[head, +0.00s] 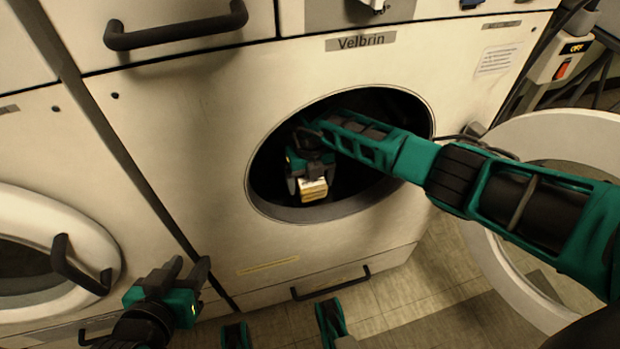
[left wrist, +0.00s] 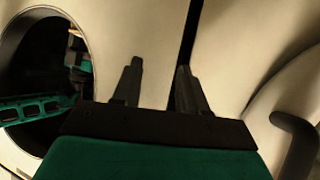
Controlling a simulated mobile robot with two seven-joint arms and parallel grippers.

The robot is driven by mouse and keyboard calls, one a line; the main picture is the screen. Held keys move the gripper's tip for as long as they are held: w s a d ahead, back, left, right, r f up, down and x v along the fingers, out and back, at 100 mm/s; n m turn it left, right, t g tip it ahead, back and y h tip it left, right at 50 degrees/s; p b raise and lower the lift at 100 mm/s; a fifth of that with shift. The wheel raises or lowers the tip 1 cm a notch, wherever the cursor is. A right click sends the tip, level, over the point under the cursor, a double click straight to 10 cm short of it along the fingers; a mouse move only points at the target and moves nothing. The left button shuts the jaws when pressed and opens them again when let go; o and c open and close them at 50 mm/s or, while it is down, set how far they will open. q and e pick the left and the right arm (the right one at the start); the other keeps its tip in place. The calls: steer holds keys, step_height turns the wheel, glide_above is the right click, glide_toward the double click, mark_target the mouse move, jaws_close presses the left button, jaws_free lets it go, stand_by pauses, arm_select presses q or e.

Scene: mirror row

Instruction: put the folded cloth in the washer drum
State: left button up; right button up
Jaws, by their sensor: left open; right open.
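The front-loading washer labelled Velbrin (head: 215,130) has its round door (head: 575,125) swung open to the right, so the dark drum (head: 395,105) is exposed. My right arm reaches in through the opening from the right. My right gripper (head: 312,180) is open, at the lower left of the opening. A small pale yellow and white layered block, seemingly the folded cloth (head: 314,190), lies at its fingertips; I cannot tell whether it touches them. My left gripper (head: 187,268) is open and empty, low in front of the washers; its fingers also show in the left wrist view (left wrist: 159,75).
Another washer door (head: 95,240) with a dark handle (head: 72,265) is at the left. A dark bar handle (head: 175,32) juts out above. A low handle (head: 330,284) sits under the opening.

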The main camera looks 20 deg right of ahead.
step_height(320, 180, up, 7)
steer(key=p, duration=0.3)
steer(key=shift+r, duration=0.35)
arm_select(q)
steer(key=shift+s+a+r+y, duration=0.3)
steer(key=shift+a+r, duration=0.2)
steer(key=shift+a, duration=0.1)
steer(key=shift+d+r, duration=0.1)
steer(key=shift+r, duration=0.05)
arm_select(e)
steer(key=shift+s, duration=0.1)
